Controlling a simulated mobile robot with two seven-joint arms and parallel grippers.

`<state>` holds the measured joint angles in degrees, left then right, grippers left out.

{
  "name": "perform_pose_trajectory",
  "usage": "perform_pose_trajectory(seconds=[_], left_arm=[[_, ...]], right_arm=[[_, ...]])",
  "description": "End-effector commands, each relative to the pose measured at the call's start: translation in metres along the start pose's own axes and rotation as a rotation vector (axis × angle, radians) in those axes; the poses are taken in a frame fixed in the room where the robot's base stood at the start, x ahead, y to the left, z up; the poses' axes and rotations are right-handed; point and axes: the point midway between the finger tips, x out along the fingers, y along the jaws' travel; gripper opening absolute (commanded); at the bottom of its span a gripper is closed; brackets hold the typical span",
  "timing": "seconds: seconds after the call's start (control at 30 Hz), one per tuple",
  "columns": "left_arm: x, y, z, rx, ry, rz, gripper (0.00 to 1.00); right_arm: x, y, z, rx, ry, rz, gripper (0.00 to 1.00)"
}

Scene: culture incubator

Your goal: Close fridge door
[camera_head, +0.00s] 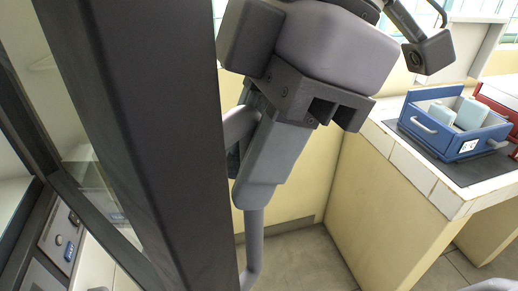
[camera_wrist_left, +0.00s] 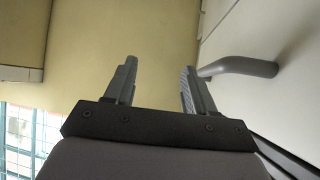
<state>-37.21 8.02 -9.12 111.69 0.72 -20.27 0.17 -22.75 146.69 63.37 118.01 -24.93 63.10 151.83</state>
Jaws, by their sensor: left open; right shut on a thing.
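The fridge door stands open across the left of the head view, its dark edge (camera_head: 150,130) close to the camera. Its grey bar handle (camera_head: 253,240) runs down the outer face of the door.
A blue tray box (camera_head: 440,150) with pale containers stands on a dark mat on the tiled counter (camera_head: 420,180) at right. A red box (camera_head: 495,105) is beside it. Grey floor (camera_head: 305,262) shows between the door and the counter.

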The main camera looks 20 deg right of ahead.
Motion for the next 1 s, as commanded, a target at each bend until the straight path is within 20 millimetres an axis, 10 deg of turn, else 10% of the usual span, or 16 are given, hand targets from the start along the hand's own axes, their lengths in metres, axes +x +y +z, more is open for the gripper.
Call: perform_pose_trajectory(seconds=[0.23,0.3,0.67,1.0], left_arm=[[0.000,0.000,0.000,0.000,0.000,0.000,0.55],[0.000,0.000,0.000,0.000,0.000,0.000,0.55],[0.000,0.000,0.000,0.000,0.001,0.000,0.55],[0.001,0.000,0.001,0.000,0.001,0.000,0.55]], right_arm=[[0.001,0.000,0.001,0.003,0.000,-0.003,0.00],[0.001,0.000,0.001,0.003,0.000,-0.003,0.44],[-0.004,0.000,0.000,0.002,0.000,0.000,0.44],[-0.053,0.001,0.000,0.002,0.002,0.004,0.44]])
